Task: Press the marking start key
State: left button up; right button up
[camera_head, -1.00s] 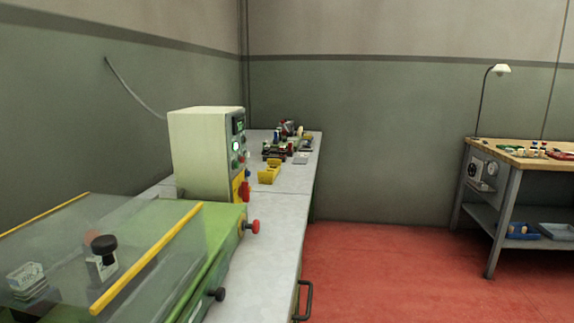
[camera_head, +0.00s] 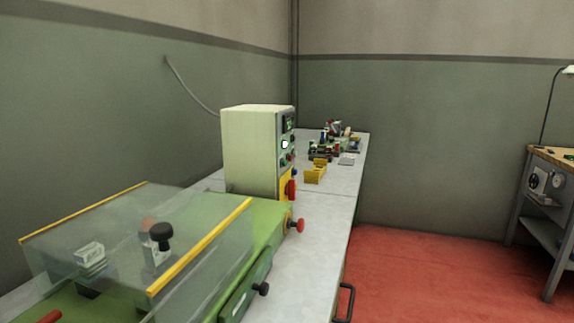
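A cream control box (camera_head: 250,152) stands on the bench behind the green machine (camera_head: 270,222). Its right side carries a small green display (camera_head: 289,123), a bright white lit key (camera_head: 285,144) and several small coloured buttons. A red knob (camera_head: 291,190) sits low on a yellow patch there. The panel is seen at a steep angle, so I cannot read any labels or tell which key is the marking start key. Neither of my grippers is in view.
A clear cover with yellow edges (camera_head: 200,246) lies over the machine in front. A red knob (camera_head: 299,225) and a black knob (camera_head: 262,289) stick out to its right. A yellow block (camera_head: 315,173) is farther back on the grey bench (camera_head: 333,200). Red floor (camera_head: 430,275) is open at right.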

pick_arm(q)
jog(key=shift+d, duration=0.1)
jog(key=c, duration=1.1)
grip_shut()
